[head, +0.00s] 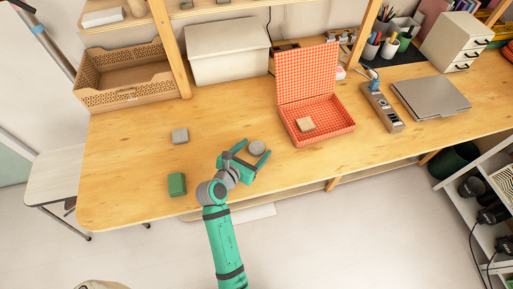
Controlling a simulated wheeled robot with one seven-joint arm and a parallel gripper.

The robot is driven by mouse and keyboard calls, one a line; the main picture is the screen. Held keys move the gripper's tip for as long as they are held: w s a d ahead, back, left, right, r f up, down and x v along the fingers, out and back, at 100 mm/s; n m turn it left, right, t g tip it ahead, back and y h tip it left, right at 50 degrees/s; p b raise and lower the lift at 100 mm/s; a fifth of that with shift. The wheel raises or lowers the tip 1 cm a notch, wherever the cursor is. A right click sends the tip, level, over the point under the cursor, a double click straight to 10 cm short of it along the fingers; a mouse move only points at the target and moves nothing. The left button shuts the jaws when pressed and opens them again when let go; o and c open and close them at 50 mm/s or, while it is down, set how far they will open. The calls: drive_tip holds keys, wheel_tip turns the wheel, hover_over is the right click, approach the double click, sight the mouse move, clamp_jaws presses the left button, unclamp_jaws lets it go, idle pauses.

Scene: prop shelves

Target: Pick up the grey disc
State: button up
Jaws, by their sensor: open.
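The grey disc (257,147) lies on the wooden table near its front edge. My gripper (255,158) is green and reaches over the table from the front. Its jaws are open, with the disc showing close to the fingers at their far side. From this view I cannot tell whether the disc is between the fingers or beyond them, or how high the gripper is above the table. No other view is given.
A grey block (180,135) and a green block (177,184) stand to the left. An open red box (340,124) with a small beige block (305,124) inside is at right.

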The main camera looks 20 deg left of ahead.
drive_tip(key=shift+w+d+f, duration=0.1)
drive_tip(key=shift+w, duration=0.25)
drive_tip(key=c, duration=1.2)
